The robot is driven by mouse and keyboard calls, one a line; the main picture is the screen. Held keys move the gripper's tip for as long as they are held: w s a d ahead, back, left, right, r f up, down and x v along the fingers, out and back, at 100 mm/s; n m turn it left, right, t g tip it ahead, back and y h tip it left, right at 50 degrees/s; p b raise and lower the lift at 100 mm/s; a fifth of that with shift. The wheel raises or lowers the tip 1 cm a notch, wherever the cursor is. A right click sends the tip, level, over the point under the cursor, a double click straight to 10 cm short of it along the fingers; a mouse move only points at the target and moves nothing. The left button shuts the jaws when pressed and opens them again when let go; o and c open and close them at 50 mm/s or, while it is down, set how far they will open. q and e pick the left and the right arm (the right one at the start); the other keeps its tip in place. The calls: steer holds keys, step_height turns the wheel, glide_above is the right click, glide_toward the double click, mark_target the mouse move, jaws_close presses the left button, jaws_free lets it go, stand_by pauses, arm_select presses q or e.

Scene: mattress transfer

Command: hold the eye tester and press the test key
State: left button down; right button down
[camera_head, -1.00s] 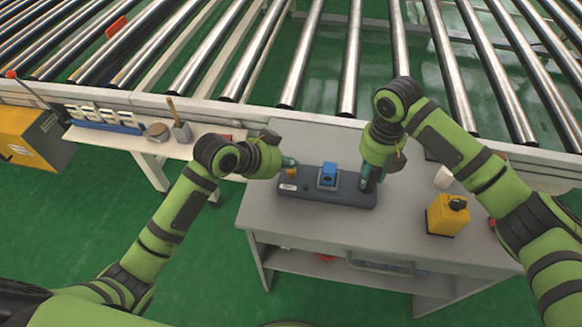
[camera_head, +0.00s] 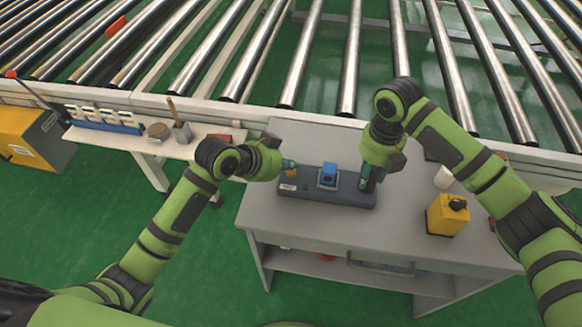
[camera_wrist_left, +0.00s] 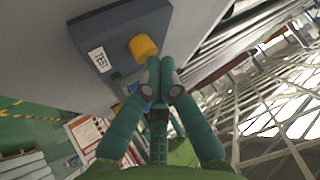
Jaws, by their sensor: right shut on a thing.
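The eye tester is a long dark grey box (camera_head: 342,199) lying on the grey table. A blue block (camera_head: 327,175) stands at its middle. The yellow test key (camera_head: 291,173) is on its left end. In the left wrist view, the key (camera_wrist_left: 143,47) shows beside a white "TEST" label (camera_wrist_left: 99,59). My left gripper (camera_head: 289,163) has its fingers together and empty, with the tips right beside the key; I cannot tell whether they touch it. My right gripper (camera_head: 368,182) is shut on the right end of the tester, its fingertips partly hidden.
A yellow box with a black knob (camera_head: 446,215) and a white cup (camera_head: 444,177) stand to the right on the table (camera_head: 300,222). A roller conveyor (camera_head: 348,65) runs behind. A side shelf (camera_head: 188,149) with small items is at the left.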

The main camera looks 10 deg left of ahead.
mark_target(288, 172)
arm_select(q)
steer(key=shift+f, duration=0.5)
stand_by(0.4)
steer(key=shift+r, duration=1.35)
steer(key=shift+r, duration=2.5)
arm_select(e)
steer(key=c, duration=0.7)
jaws_free()
